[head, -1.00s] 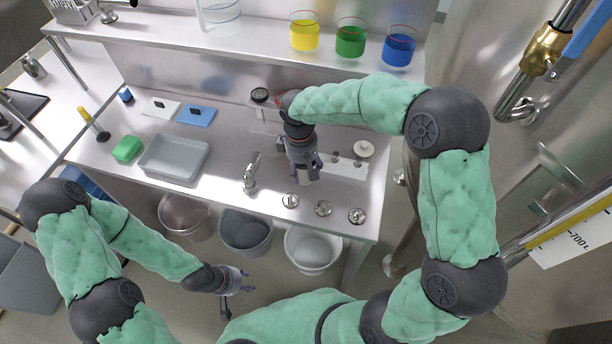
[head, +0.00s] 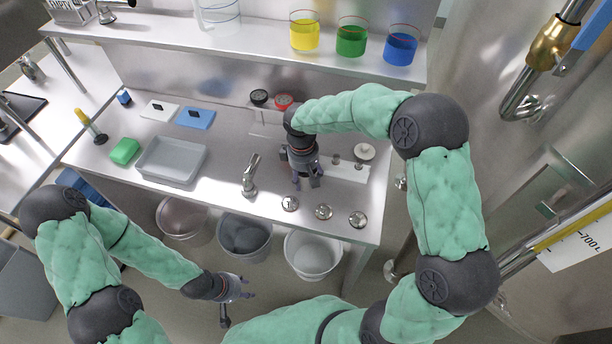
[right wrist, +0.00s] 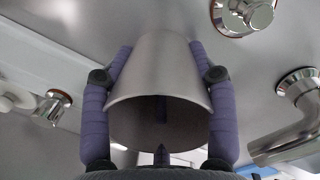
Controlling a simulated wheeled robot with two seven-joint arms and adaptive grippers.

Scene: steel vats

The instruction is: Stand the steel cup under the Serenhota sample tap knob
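The steel cup (right wrist: 162,85) is a plain tapered metal cup between the two purple fingers of my right gripper (right wrist: 160,75) in the right wrist view. Both fingers press its sides, and its wide rim faces the camera. In the head view my right gripper (head: 307,182) hangs over the counter, left of a white block; the cup is hardly visible there. My left gripper (head: 238,304) is spread open and empty in front of the counter, low in the picture. A steel pipe tap with a brass fitting (head: 547,45) is on the vat at right. No Serenhota label is readable.
Coloured beakers (head: 351,38) stand on the shelf above. Bins (head: 313,255) stand below the front edge.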

